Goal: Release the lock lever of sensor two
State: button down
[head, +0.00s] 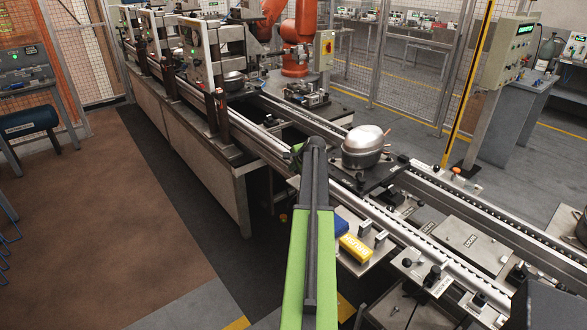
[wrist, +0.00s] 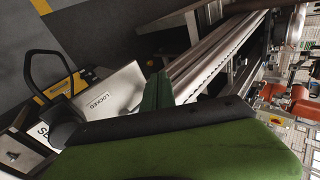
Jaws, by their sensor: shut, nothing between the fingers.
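A black loop-shaped lever (wrist: 31,72) rises from a dark round base at the left of the wrist view. Beside it is a pale plate (wrist: 122,88) marked "LOCKED". A larger label on the plate starts with "S"; the rest is hidden, so I cannot tell which sensor this is. My gripper (wrist: 157,92) shows as a green fingertip to the right of the plate, apart from the lever. It is shut and empty. In the head view, my green arm hides part of the line, and my gripper (head: 297,154) shows only as a small green bit beside the rail.
A conveyor rail (head: 400,225) runs diagonally past my arm. A compressor (head: 362,150) sits on a dark pallet (head: 365,180) on it. Yellow (head: 355,248) and blue (head: 341,227) boxes lie close right of my arm. Black-knobbed fixtures (head: 432,275) stand front right. Floor is free at left.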

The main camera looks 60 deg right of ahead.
jog(key=shift+r, duration=0.1)
jog(key=a+r+p, duration=0.6)
jog(key=r+p, duration=0.1)
jog(key=shift+s+a+r+p, duration=0.2)
jog(key=shift+s+a+p, duration=0.1)
jog(key=shift+s, duration=0.05)
